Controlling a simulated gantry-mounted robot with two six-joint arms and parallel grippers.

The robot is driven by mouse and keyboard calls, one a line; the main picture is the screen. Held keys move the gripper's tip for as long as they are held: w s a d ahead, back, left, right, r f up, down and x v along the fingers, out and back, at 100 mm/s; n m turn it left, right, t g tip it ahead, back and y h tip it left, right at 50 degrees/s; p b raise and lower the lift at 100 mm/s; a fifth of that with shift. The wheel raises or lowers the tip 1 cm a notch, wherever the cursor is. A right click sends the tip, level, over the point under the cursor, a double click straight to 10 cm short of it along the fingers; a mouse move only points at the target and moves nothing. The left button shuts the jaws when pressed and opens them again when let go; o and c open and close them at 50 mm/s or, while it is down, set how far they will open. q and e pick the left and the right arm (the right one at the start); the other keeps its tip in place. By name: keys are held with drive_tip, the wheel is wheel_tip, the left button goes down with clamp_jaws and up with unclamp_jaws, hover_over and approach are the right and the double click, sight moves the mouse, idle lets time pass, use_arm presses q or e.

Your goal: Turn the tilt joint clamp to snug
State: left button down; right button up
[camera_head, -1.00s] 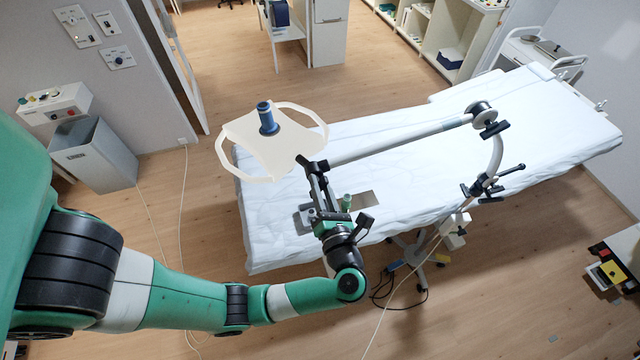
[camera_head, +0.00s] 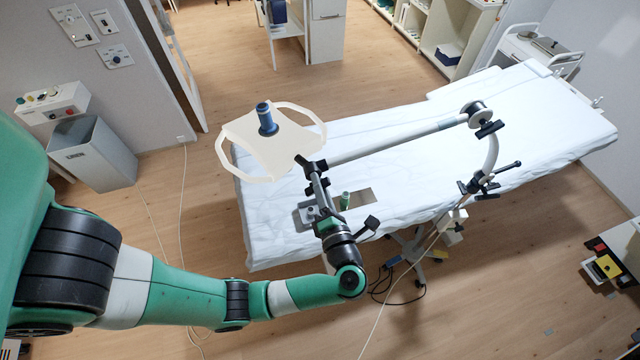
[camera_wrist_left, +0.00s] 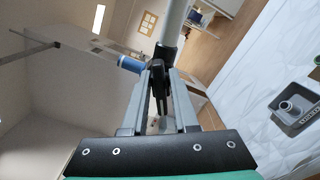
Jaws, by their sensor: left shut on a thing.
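The tilt joint clamp is a small black lever (camera_wrist_left: 160,84) at the joint where the pale arm tube (camera_head: 400,138) meets the cream tray (camera_head: 262,150). My left gripper (camera_head: 316,178) reaches up to this joint from below. In the left wrist view, the two grey fingers (camera_wrist_left: 160,92) are shut on the black lever, one on each side. A blue cylindrical knob (camera_head: 266,120) stands on top of the tray; a blue cylinder (camera_wrist_left: 130,64) also shows beside the fingers. The fingers partly hide the joint. My right gripper is out of view.
The white-covered couch (camera_head: 420,110) lies under the arm tube. A grey plate with a cup-like fitting (camera_wrist_left: 290,108) sits on the couch beside my gripper. Another black-handled joint (camera_head: 482,118) is at the tube's far end. A grey bin (camera_head: 95,155) stands at the left.

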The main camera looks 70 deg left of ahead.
use_arm(q)
drive_tip(key=c, duration=0.9)
unclamp_jaws()
drive_tip(key=shift+o, duration=0.2)
drive_tip(key=shift+d, duration=0.1)
drive_tip(key=d+b, duration=0.3)
drive_tip(key=d, duration=0.8)
drive_tip(key=shift+s+d+b, duration=0.25)
drive_tip(key=shift+s+b, duration=0.1)
drive_tip(key=shift+s, duration=0.05)
